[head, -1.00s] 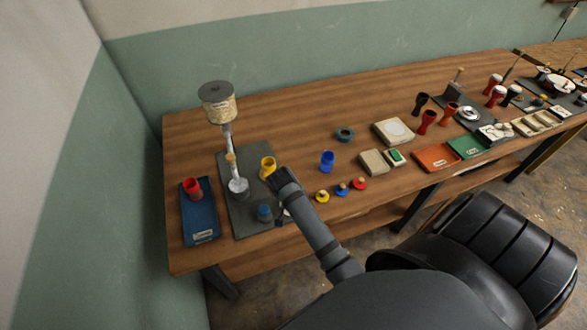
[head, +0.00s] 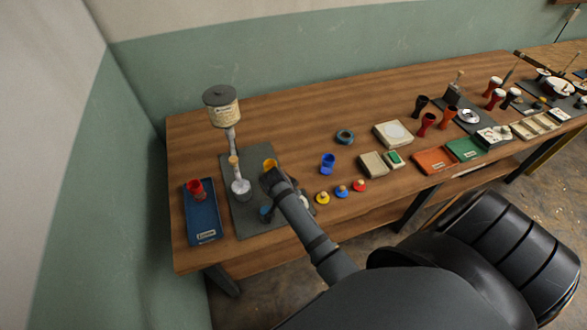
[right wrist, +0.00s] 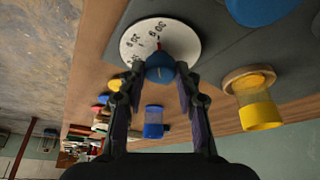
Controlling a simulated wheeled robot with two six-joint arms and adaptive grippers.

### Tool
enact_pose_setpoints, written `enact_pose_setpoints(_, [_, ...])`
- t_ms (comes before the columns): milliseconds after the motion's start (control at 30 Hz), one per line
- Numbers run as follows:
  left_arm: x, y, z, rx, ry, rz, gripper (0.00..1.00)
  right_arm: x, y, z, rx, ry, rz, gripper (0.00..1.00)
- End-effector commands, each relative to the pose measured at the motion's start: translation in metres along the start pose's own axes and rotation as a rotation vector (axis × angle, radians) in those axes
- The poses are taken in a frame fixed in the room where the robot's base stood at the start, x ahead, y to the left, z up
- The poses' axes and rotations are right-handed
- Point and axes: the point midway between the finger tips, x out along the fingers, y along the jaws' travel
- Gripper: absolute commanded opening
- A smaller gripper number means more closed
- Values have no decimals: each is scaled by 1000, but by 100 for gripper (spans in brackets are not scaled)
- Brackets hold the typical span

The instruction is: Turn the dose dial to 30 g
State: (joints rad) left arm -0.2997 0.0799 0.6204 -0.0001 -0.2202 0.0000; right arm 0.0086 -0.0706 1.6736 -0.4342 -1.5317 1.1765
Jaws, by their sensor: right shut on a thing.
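The dose dial's white face (right wrist: 133,42) shows in the right wrist view, with dark marks too small and turned to read surely. A blue knob (right wrist: 160,68) stands out from it. My right gripper (right wrist: 161,80) is shut on this knob, one finger on either side. In the head view my right arm covers the gripper and most of the dial at the front of the grey mat (head: 240,220). The hopper (head: 221,108) stands on its post at the back of the mat, above a metal cup (head: 241,187). My left gripper is not in view.
A yellow goblet (right wrist: 258,105) and a blue piece (head: 265,210) stand close to my right gripper. A red goblet (head: 195,189) stands on a blue tray (head: 203,225) at left. A blue goblet (head: 328,164) and several small stoppers (head: 342,191) lie right of my arm.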

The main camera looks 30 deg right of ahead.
Motion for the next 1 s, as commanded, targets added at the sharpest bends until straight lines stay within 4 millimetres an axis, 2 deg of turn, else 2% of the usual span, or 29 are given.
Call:
enact_pose_setpoints(67, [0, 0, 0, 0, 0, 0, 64, 0, 0, 0, -1, 1, 1, 1])
enact_pose_setpoints(100, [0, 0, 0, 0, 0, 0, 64, 0, 0, 0, -1, 1, 1, 36])
enact_pose_setpoints(267, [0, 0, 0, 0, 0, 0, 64, 0, 0, 0, -1, 1, 1, 56])
enact_pose_setpoints(533, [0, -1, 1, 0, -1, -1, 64, 0, 0, 0, -1, 1, 0, 56])
enact_pose_setpoints(633, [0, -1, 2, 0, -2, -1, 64, -8, 0, -4, 1, 1, -2, 56])
enact_pose_setpoints(1000, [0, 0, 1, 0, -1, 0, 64, -77, -1, -33, 1, 1, -3, 56])
